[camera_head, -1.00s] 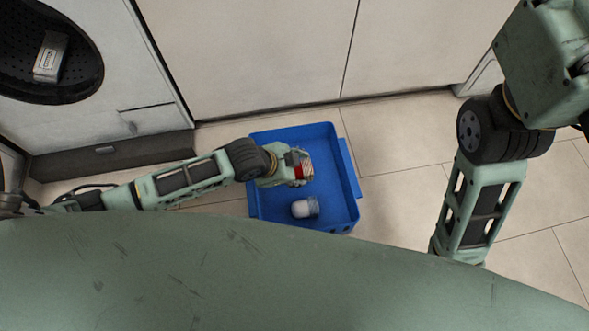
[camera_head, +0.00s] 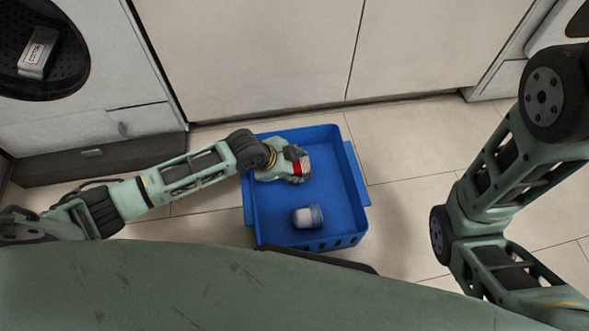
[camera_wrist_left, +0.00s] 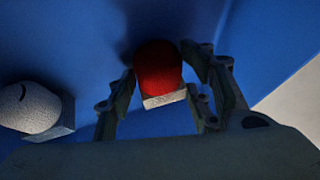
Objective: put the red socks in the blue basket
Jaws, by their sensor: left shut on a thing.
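The red socks (camera_head: 299,167), a small rounded red bundle with a pale band, are in my left gripper (camera_head: 294,164) over the inside of the blue basket in the head view. In the left wrist view the red bundle (camera_wrist_left: 158,68) sits between the two fingers, with blue basket surface around it. The gripper is shut on it. The blue basket (camera_head: 335,190) stands on the floor, open at the top. Whether the socks touch its bottom I cannot tell. My right arm is at the right of the head view, but its gripper is out of view.
A white and grey bundle (camera_head: 307,216) lies in the basket near its front; it also shows in the left wrist view (camera_wrist_left: 32,110). Pale cabinet fronts (camera_head: 260,60) stand behind. A washer drum at upper left holds a grey box (camera_head: 38,52). Tiled floor (camera_head: 400,205) is clear right of the basket.

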